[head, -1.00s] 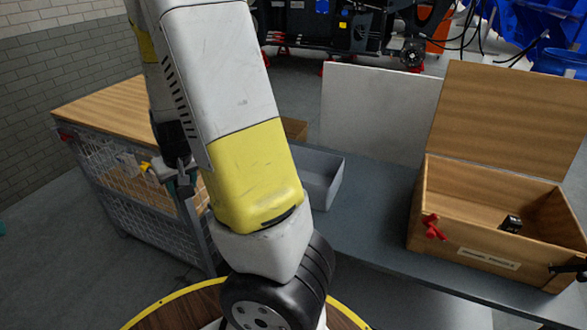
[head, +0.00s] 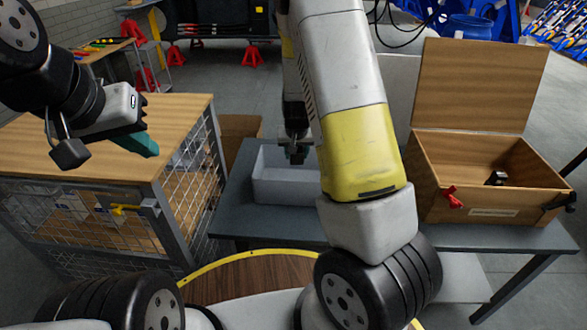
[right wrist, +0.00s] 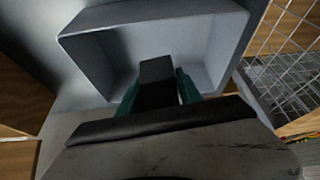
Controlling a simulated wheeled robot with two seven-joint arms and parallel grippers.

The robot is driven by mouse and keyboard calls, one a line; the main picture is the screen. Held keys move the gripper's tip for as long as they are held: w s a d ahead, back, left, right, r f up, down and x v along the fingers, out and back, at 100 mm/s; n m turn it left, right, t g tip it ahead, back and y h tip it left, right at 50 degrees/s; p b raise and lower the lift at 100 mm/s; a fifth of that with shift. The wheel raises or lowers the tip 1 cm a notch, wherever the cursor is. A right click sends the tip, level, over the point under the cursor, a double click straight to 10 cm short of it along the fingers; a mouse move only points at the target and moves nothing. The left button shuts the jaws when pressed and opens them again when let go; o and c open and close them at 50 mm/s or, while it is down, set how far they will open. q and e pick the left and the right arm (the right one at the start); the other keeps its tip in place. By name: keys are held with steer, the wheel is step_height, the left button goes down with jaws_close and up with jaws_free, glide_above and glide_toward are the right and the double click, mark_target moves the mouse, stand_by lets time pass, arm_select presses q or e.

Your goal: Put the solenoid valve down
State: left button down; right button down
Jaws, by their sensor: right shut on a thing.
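My right gripper (head: 297,155) is over the grey open bin (head: 272,192) on the bench. In the right wrist view, its teal fingers (right wrist: 160,88) are shut on a dark block, which I take to be the solenoid valve (right wrist: 157,70). The block is in front of the bin's interior (right wrist: 200,50); whether it touches the bin cannot be told. In the head view the block is too small and dark to make out. My left gripper (head: 140,143) is over the wood-topped cage cart at left, seen side-on; its jaw gap is not clear.
A wooden box (head: 440,195) with its lid up stands on the bench (head: 240,222), right of the bin; a small black part (head: 496,178) lies inside. Red (head: 452,198) and black clamps are on its front. The mesh-sided cart (head: 60,190) stands left of the bench.

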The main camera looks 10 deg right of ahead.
steer(key=w+d+f+m, duration=0.1)
steer(key=w+d+f, duration=0.1)
steer(key=w+f, duration=0.25)
glide_toward(298, 178)
steer(key=shift+s+a+f, duration=0.1)
steer(key=shift+s+f, duration=0.1)
steer(key=shift+f, duration=2.35)
steer(key=shift+f, duration=0.15)
steer(key=c, duration=0.8)
jaws_free()
